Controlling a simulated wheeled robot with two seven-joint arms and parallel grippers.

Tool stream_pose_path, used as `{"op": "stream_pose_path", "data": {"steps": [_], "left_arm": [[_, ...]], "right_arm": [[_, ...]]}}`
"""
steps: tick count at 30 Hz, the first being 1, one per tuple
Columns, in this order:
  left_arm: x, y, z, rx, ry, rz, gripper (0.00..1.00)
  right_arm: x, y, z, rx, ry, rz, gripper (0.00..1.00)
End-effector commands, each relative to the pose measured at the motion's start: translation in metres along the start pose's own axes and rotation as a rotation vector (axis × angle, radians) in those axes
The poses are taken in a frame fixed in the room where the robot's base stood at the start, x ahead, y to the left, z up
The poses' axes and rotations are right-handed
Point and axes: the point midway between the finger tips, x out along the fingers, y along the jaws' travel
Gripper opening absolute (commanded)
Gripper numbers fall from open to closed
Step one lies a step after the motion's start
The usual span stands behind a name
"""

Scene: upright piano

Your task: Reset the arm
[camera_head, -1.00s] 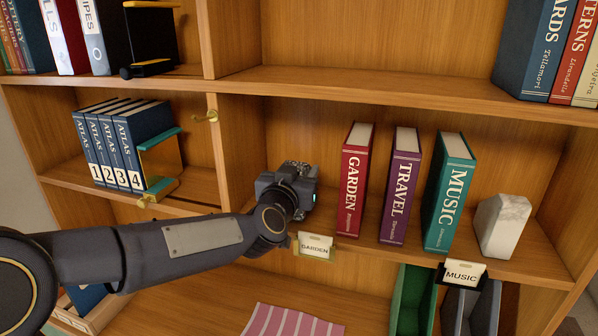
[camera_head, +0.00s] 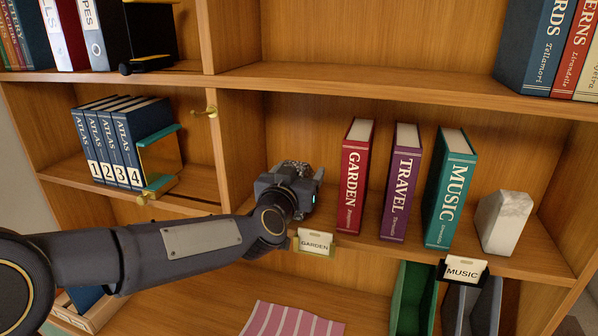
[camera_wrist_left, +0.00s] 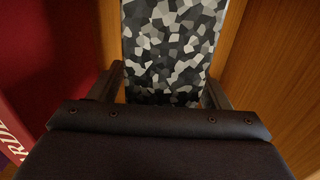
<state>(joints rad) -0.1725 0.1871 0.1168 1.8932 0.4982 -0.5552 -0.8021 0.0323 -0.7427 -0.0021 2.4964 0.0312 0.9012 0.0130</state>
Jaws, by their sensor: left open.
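My left arm reaches in from the left in the head view. Its gripper (camera_head: 304,186) is at the left part of the middle shelf bay, left of the red GARDEN book (camera_head: 353,178). In the left wrist view the gripper (camera_wrist_left: 162,84) has its two fingers apart. A black, grey and white patterned block (camera_wrist_left: 172,42) stands beyond and between the fingers; I cannot tell whether they touch it. Only a speckled top of it (camera_head: 296,165) shows behind the gripper in the head view. My right gripper is not in view.
A purple TRAVEL book (camera_head: 402,185), a teal MUSIC book (camera_head: 449,190) and a pale stone block (camera_head: 504,223) stand right of GARDEN. A wooden divider (camera_head: 238,150) is close on the left. A GARDEN card (camera_head: 315,243) hangs at the shelf edge near my wrist.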

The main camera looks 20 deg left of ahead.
Motion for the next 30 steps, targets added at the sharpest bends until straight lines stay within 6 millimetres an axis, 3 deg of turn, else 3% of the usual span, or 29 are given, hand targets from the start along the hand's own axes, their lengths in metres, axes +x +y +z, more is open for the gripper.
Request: {"op": "stream_pose_path", "data": {"steps": [9,15,20,23,30], "left_arm": [[-0.052,0.000,-0.002,0.000,0.008,0.000,0.71],[-0.073,0.000,-0.002,-0.003,0.004,0.005,0.71],[-0.098,-0.001,0.010,-0.048,-0.067,0.092,0.71],[-0.134,-0.002,0.035,-0.109,-0.198,0.188,0.71],[-0.262,-0.012,0.137,-0.281,-0.712,0.251,0.71]], "right_arm": [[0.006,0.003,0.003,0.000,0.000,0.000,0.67],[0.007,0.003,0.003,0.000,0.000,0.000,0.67],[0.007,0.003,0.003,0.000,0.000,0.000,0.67],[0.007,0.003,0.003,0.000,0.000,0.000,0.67],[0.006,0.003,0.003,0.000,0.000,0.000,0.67]]}}
